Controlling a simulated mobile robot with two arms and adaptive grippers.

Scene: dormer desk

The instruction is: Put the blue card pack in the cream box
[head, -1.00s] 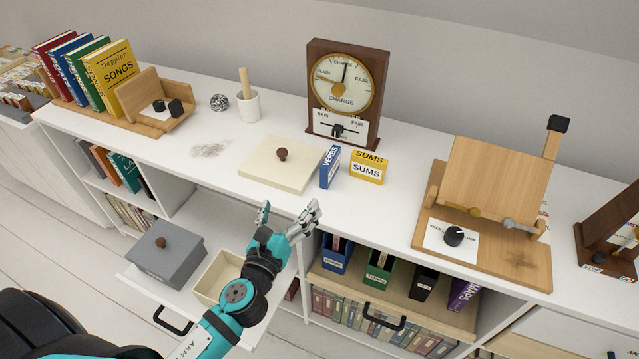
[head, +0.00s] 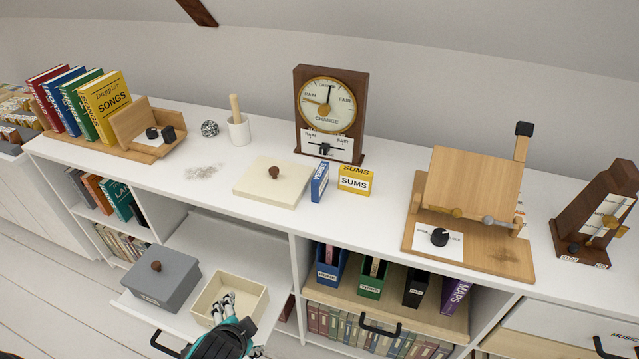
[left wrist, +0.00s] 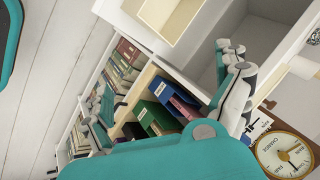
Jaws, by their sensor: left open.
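The blue card pack (head: 319,182), marked VERBS, stands upright on the white shelf top, just left of the yellow SUMS pack (head: 355,181). The cream box (head: 258,306) stands without a lid on the pulled-out white drawer board below; the visible part of its inside looks empty. The cream box also shows at the top of the left wrist view (left wrist: 172,18). My left gripper (head: 224,306) is open and empty, its fingers in front of the cream box's opening in the head view. I cannot tell if the fingertips are inside it. My right gripper is not in view.
A cream lid (head: 248,188) with a brown knob lies left of the blue pack. A grey lidded box (head: 160,280) stands left of the cream box. The clock (head: 330,110) stands behind the packs. A wooden stand (head: 470,190) is farther right.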

